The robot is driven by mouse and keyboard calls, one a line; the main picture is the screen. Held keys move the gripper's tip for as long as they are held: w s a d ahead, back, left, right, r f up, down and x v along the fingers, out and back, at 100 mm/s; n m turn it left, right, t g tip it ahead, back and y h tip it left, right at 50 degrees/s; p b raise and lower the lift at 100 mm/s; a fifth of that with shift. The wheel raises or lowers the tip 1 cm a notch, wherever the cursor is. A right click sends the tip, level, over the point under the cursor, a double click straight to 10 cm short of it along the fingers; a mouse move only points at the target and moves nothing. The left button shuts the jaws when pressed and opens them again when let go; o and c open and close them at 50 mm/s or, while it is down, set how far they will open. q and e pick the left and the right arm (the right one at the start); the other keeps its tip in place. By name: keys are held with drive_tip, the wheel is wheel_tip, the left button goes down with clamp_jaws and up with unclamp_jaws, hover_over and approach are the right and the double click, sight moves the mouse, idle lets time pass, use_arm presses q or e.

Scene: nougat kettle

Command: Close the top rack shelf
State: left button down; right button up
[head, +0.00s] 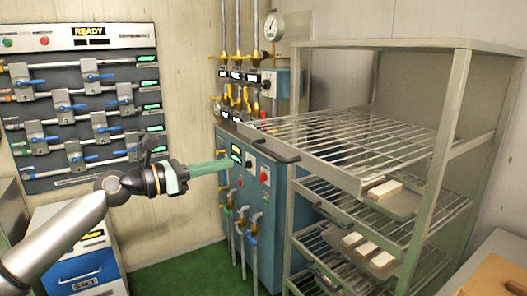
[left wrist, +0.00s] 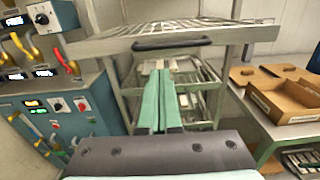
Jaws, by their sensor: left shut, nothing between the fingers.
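The top rack shelf (head: 345,146) is a wire shelf pulled out of the metal rack toward the left in the head view. Its dark handle (head: 268,142) is on its front edge. In the left wrist view the shelf front (left wrist: 240,34) spans the upper part, with the handle (left wrist: 171,43) above the fingertips. My left gripper (head: 228,164) has green fingers, shut and empty, just left of and below the shelf's front edge. Its fingers (left wrist: 160,72) point toward the rack in the left wrist view. Whether they touch the shelf is unclear. My right gripper is not in view.
Lower wire shelves (head: 345,212) hold trays with pale blocks (head: 383,190). A blue control cabinet (head: 262,205) stands behind and left of the rack. Green floor (head: 180,270) is clear.

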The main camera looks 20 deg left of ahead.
use_arm(q)
drive_tip(key=p, duration=0.3)
approach(275, 151)
drive_tip(key=x, duration=0.5)
drive_tip(key=shift+w+d, duration=0.15)
drive_tip(key=shift+w, duration=0.05)
drive_tip(key=shift+w+d+f, duration=0.2)
drive_tip(key=shift+w+d, duration=0.2)
drive_tip(key=shift+w, duration=0.2)
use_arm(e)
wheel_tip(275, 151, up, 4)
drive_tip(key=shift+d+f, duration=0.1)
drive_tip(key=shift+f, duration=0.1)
